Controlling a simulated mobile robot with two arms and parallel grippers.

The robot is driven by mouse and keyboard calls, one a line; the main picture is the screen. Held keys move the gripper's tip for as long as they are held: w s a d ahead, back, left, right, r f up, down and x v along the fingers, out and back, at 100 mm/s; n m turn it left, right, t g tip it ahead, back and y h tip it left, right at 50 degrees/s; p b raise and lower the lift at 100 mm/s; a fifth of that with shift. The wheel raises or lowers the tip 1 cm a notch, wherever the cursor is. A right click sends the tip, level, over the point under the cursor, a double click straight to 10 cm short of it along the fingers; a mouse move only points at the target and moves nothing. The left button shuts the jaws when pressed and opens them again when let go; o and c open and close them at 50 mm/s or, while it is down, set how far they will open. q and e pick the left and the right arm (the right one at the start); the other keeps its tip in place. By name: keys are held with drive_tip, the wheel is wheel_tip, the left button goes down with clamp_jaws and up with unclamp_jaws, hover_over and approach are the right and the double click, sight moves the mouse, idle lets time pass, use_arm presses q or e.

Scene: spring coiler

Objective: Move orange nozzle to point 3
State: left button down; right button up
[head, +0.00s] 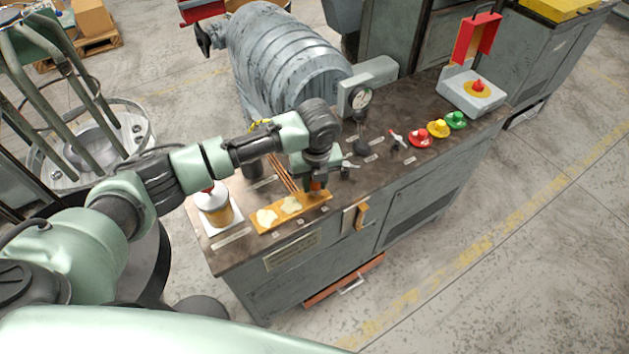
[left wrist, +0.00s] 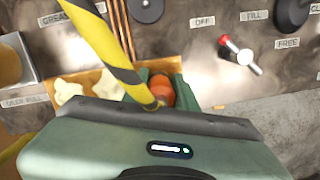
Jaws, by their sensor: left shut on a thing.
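The orange nozzle (left wrist: 161,90) is between the green fingers of my left gripper (left wrist: 160,96) in the left wrist view. My left gripper (head: 316,184) is shut on it over the right end of the wooden tray (head: 268,227) in the head view. Only a small orange part of the nozzle (head: 315,186) shows below the fingers there. I cannot tell whether the nozzle touches the tray. Two cream lumps, one on the left (head: 266,217) and one nearer the gripper (head: 291,204), lie on the tray. Small plates along the bench edge are unreadable. My right gripper is out of view.
A white and amber jar (head: 215,207) stands left of the tray. A red-tipped lever (left wrist: 240,54), a dial gauge (head: 360,98) and coloured buttons (head: 438,129) are to the right. A yellow-black striped hose (left wrist: 108,45) crosses the wrist view. The large grey coiler drum (head: 285,62) stands behind.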

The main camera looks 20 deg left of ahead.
use_arm(q)
drive_tip(key=shift+f, duration=0.2)
drive_tip(key=c, duration=1)
unclamp_jaws()
drive_tip(key=shift+c, duration=0.2)
drive_tip(key=r, duration=0.4)
drive_tip(key=r+b, duration=0.1)
drive_tip(key=r, duration=0.1)
drive_tip(key=shift+s+d+r, duration=0.2)
drive_tip(key=shift+s, duration=0.15)
drive_tip(key=shift+r, duration=0.7)
wheel_tip(320, 180, up, 13)
drive_tip(key=p, duration=1.5)
drive_tip(key=shift+p, duration=0.35)
drive_tip(key=shift+f, duration=0.1)
